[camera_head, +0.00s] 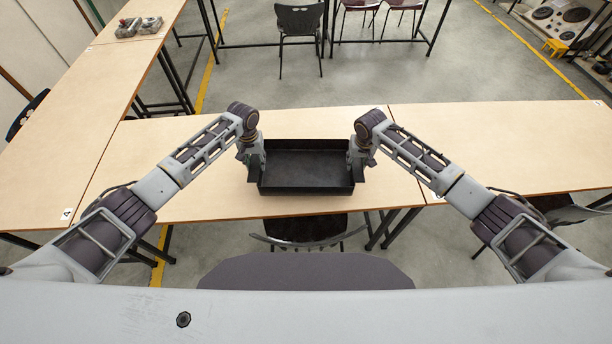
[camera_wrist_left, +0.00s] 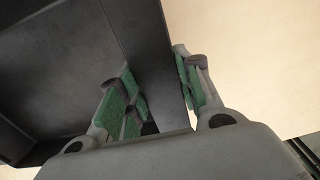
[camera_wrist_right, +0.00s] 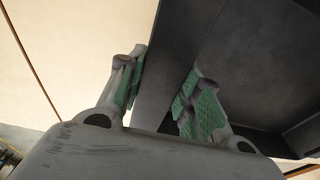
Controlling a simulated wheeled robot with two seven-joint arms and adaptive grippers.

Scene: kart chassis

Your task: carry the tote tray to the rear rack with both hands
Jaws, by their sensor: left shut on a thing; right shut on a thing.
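The black tote tray (camera_head: 306,166) is in the middle of the head view, over the wooden table nearest me. It looks empty and level. I cannot tell whether it rests on the table or hangs just above it. My left gripper (camera_head: 252,166) is shut on the tray's left wall; the left wrist view shows its green-padded fingers (camera_wrist_left: 160,92) on both sides of that wall. My right gripper (camera_head: 359,162) is shut on the tray's right wall; in the right wrist view its green-padded fingers (camera_wrist_right: 160,90) straddle that wall.
The table (camera_head: 455,145) is bare on both sides of the tray. Another table (camera_head: 70,120) runs along the left, with small metal parts (camera_head: 138,27) at its far end. A dark chair (camera_head: 305,228) stands at the table's near edge. Open floor (camera_head: 350,75) lies beyond.

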